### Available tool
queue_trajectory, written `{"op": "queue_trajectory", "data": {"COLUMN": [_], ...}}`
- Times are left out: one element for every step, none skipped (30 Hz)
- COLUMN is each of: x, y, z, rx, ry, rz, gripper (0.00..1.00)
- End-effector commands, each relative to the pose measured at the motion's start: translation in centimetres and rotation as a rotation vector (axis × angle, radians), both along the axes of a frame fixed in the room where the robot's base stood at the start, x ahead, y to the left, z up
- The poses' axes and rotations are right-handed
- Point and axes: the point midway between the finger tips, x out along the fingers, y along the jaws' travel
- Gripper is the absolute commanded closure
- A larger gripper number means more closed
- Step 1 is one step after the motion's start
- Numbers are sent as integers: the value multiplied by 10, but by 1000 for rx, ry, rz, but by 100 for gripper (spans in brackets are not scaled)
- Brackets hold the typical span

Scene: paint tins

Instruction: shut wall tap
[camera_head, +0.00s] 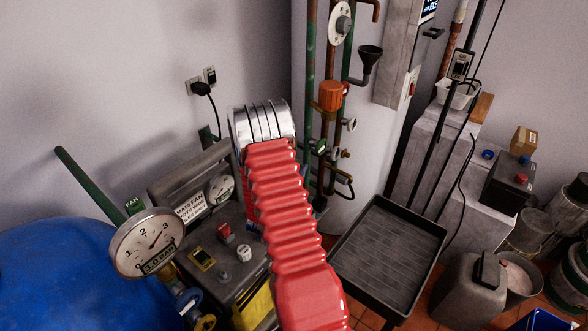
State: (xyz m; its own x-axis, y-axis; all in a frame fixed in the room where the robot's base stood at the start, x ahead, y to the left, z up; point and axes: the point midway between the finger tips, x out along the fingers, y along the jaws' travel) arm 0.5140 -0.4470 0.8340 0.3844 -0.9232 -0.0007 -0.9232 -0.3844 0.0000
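Pipes (310,60) run up the wall in the middle of the head view, with several fittings that could be the wall tap. These include a small green-rimmed valve (318,147), a small round pale handle (350,124) and a brass fitting (345,154). I cannot tell which is the tap or whether it is open. My red ribbed arm rises from the bottom and ends in a silver banded part. This end is left of the fittings in the picture, and its depth relative to them is unclear. My gripper's fingers are not visible beyond it.
A grey machine (215,200) with a pressure gauge (147,245) and a blue tank (70,275) stand at the left. A black tray (432,230) sits below the pipes to the right. An orange fitting (331,95) and a black funnel (369,56) are above the valves.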

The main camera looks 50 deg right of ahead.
Motion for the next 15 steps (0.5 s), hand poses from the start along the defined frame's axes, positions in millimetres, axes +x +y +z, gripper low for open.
{"op": "queue_trajectory", "data": {"x": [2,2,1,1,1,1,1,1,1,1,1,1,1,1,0], "y": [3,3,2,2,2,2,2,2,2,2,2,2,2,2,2], "z": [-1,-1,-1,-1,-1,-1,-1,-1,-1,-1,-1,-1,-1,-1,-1], "rx": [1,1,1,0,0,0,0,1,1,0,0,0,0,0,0], "ry": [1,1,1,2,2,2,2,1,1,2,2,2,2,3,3], "rz": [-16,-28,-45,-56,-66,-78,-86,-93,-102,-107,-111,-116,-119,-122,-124], "gripper": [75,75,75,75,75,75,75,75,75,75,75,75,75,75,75]}}
